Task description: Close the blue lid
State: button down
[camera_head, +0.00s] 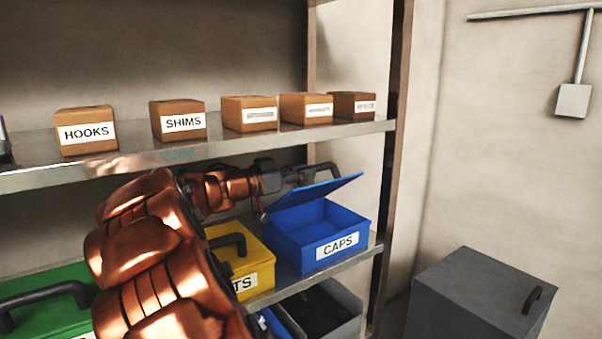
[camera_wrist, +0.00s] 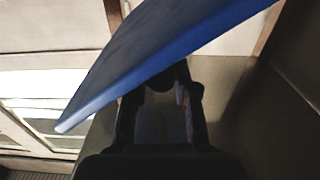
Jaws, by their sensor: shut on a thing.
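The blue lid (camera_head: 318,192) stands partly open, tilted above the blue box (camera_head: 310,232) labelled CAPS on the middle shelf. The box's open inside shows below the lid. A dark handle (camera_head: 322,168) is on top of the lid. My gripper (camera_head: 298,177) is at the lid's left side, shut on the handle. In the wrist view, the blue lid (camera_wrist: 170,50) slants across the picture in front of my gripper (camera_wrist: 165,95). The handle between the fingers is mostly hidden there.
A yellow box (camera_head: 262,258) stands left of the blue box, and a green box (camera_head: 50,310) farther left. The upper shelf (camera_head: 270,140) holds several cardboard boxes just above my arm. A grey bin (camera_head: 335,325) is below. A grey cabinet (camera_head: 470,295) stands at right.

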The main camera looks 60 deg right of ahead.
jog(key=shift+f, duration=0.3)
jog(key=b, duration=0.2)
jog(key=f+b, duration=0.1)
jog(key=shift+s+a+m+b, duration=0.15)
jog(key=shift+s+m+b, duration=0.15)
jog(key=shift+b, duration=0.1)
jog(key=b, duration=0.2)
jog(key=shift+s+a+f+m+b, duration=0.2)
jog(key=shift+s+m+b, duration=0.1)
jog(key=shift+b, duration=0.05)
jog(key=shift+r, duration=0.1)
jog(key=c, duration=1)
grip_release()
jog(key=shift+w, duration=0.1)
jog(key=shift+c, duration=0.2)
jog(key=shift+r, duration=0.1)
jog(key=shift+w+a, duration=0.2)
jog(key=shift+a, duration=0.3)
jog(key=v, duration=1)
jog(key=shift+w+a, duration=0.2)
jog(key=shift+a, duration=0.15)
